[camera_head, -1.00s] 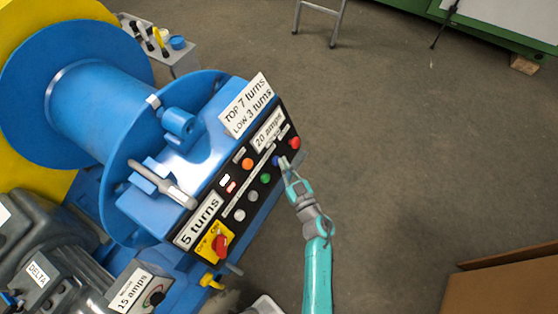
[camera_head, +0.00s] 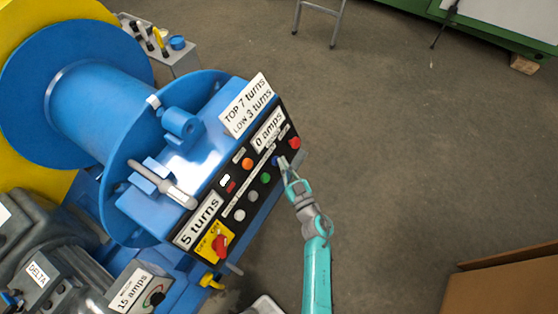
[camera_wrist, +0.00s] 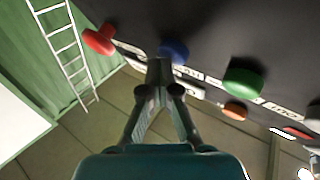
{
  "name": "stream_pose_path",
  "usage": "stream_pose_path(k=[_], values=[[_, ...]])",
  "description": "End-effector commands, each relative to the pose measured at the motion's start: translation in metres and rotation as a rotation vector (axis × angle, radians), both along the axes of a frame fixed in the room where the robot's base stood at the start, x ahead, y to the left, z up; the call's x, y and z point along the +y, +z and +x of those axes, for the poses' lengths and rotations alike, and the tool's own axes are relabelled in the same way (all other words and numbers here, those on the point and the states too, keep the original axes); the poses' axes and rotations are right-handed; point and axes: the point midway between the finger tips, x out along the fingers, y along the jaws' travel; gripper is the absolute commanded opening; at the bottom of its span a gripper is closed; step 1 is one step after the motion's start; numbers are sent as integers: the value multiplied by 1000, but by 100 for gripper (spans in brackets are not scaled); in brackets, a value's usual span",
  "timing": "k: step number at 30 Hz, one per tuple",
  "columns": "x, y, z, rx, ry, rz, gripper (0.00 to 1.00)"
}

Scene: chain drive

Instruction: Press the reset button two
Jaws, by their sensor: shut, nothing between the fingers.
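The control panel (camera_head: 257,184) on the blue machine carries several round buttons; the small labels beside them are too small to read, so I cannot tell which is reset two. The blue button (camera_head: 276,160) is right by the tips of my gripper (camera_head: 284,163). In the wrist view the shut, empty fingertips (camera_wrist: 160,68) overlap the lower edge of the blue button (camera_wrist: 174,48); I cannot tell whether they touch it. The red button (camera_head: 295,143) is above right, the green button (camera_head: 265,178) below left, and an orange button (camera_head: 247,164) further left.
A red rotary switch (camera_head: 221,244) sits at the panel's lower end. A cardboard box (camera_head: 505,281) stands at lower right.

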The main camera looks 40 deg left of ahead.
Motion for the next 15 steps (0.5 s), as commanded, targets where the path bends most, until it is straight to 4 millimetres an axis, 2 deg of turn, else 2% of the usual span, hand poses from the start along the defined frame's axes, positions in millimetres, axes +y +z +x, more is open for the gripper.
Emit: stream_pose_path(k=[15], values=[[-16, 8, 4, -1, -1, 0, 0]])
